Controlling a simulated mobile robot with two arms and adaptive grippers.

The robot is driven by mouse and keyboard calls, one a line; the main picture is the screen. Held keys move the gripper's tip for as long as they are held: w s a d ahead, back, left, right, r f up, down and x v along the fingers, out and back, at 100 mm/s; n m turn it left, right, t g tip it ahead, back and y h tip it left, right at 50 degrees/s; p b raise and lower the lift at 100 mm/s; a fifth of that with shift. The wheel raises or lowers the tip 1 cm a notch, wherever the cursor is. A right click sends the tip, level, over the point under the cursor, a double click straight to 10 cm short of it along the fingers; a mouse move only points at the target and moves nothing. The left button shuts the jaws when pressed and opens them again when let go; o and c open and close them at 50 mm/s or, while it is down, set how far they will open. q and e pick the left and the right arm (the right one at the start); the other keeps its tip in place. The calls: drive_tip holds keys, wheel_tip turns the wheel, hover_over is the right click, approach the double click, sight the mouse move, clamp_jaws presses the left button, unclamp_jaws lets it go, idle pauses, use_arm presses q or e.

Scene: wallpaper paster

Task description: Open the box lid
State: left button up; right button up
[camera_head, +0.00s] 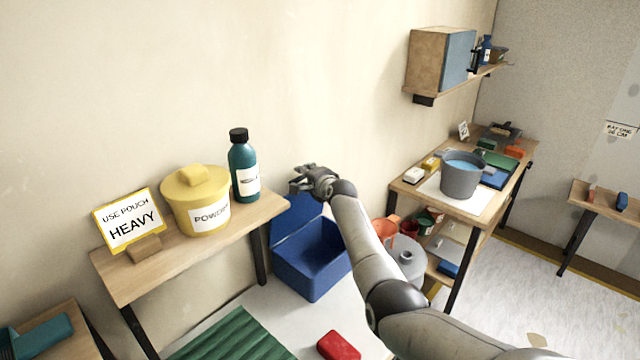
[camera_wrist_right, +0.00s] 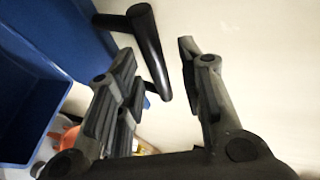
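The blue box (camera_head: 312,262) stands on a pale surface by the wall, and its inside is visible. Its lid (camera_head: 290,222) is raised at the back, partly hidden by my right arm. In the right wrist view the box (camera_wrist_right: 28,105) is at the left, and a black handle (camera_wrist_right: 148,50) sticks out from the blue lid (camera_wrist_right: 75,30). My right gripper (camera_head: 297,182) is above the lid in the head view. In the wrist view its fingers (camera_wrist_right: 157,58) are apart, with the handle in the gap between them and no clear grip. My left gripper is out of view.
A wooden shelf (camera_head: 125,272) at the left holds a yellow powder pot (camera_head: 190,193), a teal bottle (camera_head: 243,180) and a sign (camera_head: 129,219). A red block (camera_head: 338,346) and green ridged sheet (camera_head: 235,340) lie in front. A grey bucket (camera_head: 461,181) stands on the right table.

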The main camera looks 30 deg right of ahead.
drive_tip(key=v, duration=1)
drive_tip(key=shift+s, duration=0.15)
idle(0.5)
